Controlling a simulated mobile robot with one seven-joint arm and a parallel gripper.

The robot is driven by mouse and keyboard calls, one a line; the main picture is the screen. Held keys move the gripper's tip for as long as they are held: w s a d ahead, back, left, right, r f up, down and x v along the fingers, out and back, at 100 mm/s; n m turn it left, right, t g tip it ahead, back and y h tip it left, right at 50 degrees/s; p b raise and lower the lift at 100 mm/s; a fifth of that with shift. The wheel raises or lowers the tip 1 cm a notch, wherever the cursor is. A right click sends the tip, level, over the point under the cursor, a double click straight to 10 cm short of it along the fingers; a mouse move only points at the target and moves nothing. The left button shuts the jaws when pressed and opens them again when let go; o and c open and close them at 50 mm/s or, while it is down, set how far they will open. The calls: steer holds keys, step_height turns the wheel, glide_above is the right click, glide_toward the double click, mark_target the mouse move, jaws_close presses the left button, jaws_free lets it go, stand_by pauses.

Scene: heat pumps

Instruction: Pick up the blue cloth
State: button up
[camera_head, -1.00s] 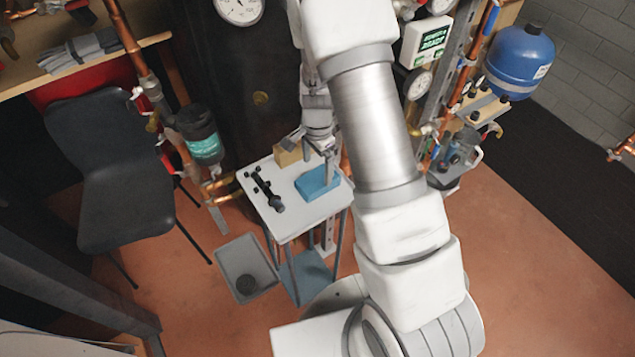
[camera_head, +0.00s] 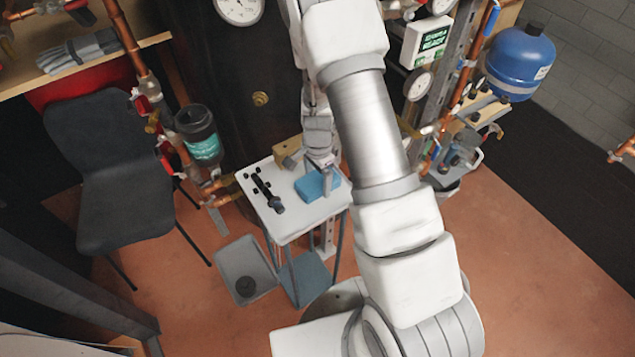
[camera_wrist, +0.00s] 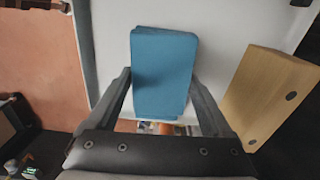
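The blue cloth (camera_head: 311,187) looks like a thick folded block and lies on the white top of a small table (camera_head: 286,226). In the wrist view the cloth (camera_wrist: 165,70) lies between the two fingers of my gripper (camera_wrist: 162,78). One finger is on each side of it, close to its long edges. The fingers look open, and I cannot tell whether they touch the cloth. In the head view my gripper (camera_head: 324,178) is right at the cloth and partly covers it.
A wooden block (camera_wrist: 262,95) stands just right of the right finger. A black fitting (camera_head: 268,196) lies on the table's left part. A grey tray (camera_head: 262,285) is on the floor, and a dark chair (camera_head: 110,180) stands at left. Pipework is close behind the table.

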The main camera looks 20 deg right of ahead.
mark_target(317, 179)
steer(key=c, duration=0.3)
steer(key=shift+c, duration=0.2)
steer(key=shift+r, duration=0.1)
steer(key=shift+r, duration=0.7)
step_height(317, 179, up, 3)
steer(key=shift+r+p, duration=0.1)
steer(key=shift+p, duration=0.2)
steer(key=s+d+r, duration=0.6)
steer(key=s+d, duration=0.2)
steer(key=shift+s, duration=0.2)
